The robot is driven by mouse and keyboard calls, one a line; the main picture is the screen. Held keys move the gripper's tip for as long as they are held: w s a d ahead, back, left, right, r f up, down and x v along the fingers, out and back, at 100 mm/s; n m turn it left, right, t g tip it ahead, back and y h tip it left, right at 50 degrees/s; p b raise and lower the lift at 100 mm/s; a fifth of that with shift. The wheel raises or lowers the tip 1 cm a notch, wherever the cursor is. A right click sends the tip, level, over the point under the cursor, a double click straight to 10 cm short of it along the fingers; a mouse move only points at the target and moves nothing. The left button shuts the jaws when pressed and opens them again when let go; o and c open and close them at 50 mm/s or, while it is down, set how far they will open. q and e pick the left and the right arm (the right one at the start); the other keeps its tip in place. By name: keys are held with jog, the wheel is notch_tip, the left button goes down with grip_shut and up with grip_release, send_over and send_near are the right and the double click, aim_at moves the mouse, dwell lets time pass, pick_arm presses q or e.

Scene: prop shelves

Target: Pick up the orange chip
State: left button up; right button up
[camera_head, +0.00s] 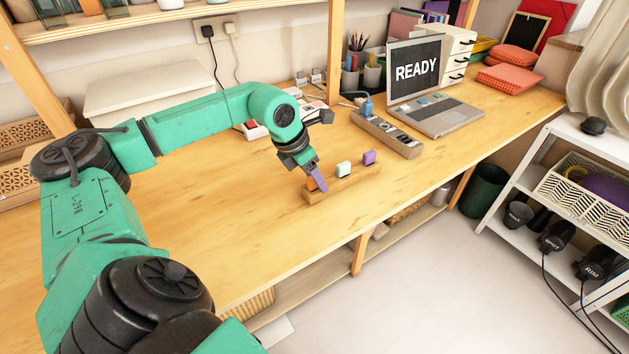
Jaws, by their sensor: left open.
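The orange chip (311,184) stands at the left end of a low wooden holder (350,183) on the table. It is partly hidden by my left gripper (317,182). That gripper reaches down over the chip, its jaws open and a purple-grey finger right beside it. I cannot tell whether they touch. A pale green-white chip (343,169) and a purple chip (369,157) stand further right along the same holder. My right gripper does not show.
A power strip (386,133) and a laptop (427,88) reading READY lie behind and right of the holder. A white box (150,90) stands at the back left. The table's front edge is close in front of the holder. The tabletop (215,220) to the left is clear.

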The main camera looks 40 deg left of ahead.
pick_arm(q)
grip_shut()
jog(key=shift+r, duration=0.15)
